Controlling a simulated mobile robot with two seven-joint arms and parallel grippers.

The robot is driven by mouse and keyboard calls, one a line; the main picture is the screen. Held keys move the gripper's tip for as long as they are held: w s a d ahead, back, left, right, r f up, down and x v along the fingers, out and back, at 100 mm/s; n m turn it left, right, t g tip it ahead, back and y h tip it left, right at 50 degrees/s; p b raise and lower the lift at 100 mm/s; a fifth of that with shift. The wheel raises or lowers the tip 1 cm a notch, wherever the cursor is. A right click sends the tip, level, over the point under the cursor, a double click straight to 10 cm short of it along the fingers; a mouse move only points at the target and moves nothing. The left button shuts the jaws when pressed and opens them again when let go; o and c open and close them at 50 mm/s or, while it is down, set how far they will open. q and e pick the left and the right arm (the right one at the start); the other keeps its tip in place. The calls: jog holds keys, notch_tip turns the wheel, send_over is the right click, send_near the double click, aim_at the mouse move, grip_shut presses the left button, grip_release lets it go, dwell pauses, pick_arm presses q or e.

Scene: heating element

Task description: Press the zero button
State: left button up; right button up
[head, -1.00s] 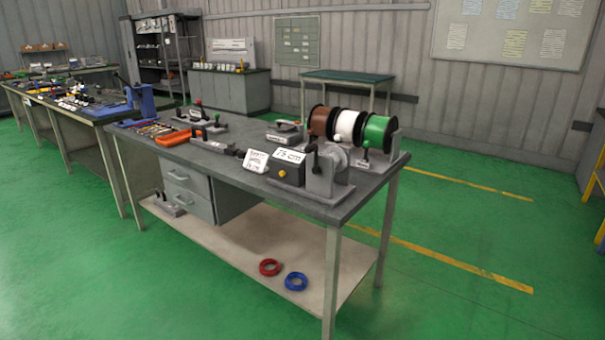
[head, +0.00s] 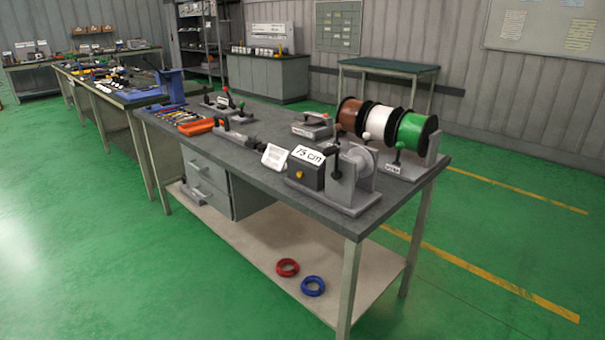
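A dark box with a white "75 cm" sign (head: 308,154) on top stands near the front right end of the grey workbench (head: 262,132). A small yellow button (head: 299,175) sits on the front face of the box (head: 315,176). No lettering on the button can be read, so I cannot tell whether it is the zero button. A grey winder with a black-handled crank (head: 354,181) stands just right of the box. Neither of my grippers shows in the head view.
Brown, white and green wire spools (head: 384,124) stand behind the winder. A white card (head: 275,157) is left of the box. An orange tray (head: 198,127) and clamps lie further left. Red and blue coils (head: 313,286) lie on the lower shelf. The green floor in front is clear.

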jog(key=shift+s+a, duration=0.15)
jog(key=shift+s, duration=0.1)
